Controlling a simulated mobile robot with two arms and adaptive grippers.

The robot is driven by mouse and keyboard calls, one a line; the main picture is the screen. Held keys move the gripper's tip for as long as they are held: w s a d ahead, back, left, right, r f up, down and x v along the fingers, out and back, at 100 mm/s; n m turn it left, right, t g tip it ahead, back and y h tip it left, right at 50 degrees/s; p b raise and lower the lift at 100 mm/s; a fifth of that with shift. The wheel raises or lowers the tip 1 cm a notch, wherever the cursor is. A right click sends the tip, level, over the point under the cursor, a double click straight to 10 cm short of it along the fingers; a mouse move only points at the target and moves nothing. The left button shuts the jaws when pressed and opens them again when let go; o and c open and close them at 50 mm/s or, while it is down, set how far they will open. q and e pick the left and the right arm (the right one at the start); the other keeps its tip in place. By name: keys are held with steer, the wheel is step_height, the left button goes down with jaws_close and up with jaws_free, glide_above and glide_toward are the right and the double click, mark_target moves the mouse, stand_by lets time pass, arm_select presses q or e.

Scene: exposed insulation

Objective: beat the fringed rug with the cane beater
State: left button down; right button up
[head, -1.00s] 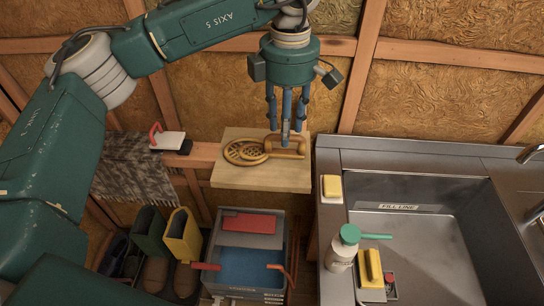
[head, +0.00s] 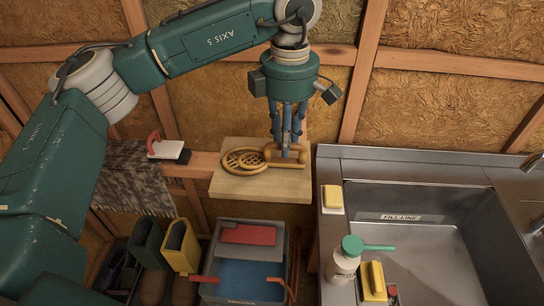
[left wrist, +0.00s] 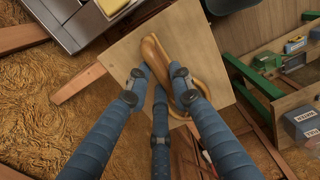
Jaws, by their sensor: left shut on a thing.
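The fingers partly hide the handle. The fringed rug (head: 128,172), mottled grey-brown, hangs from a wooden rail at left, with its fringe along the lower edge. My right gripper is out of view.
A steel sink (head: 430,235) with a sponge (head: 333,198) and bottle (head: 345,262) is at right. Insulated walls stand close behind.

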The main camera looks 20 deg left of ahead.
arm_select(q)
steer(key=shift+s+r+p, duration=0.1)
steer(key=shift+r+p, duration=1.35)
steer(key=shift+r, duration=1.35)
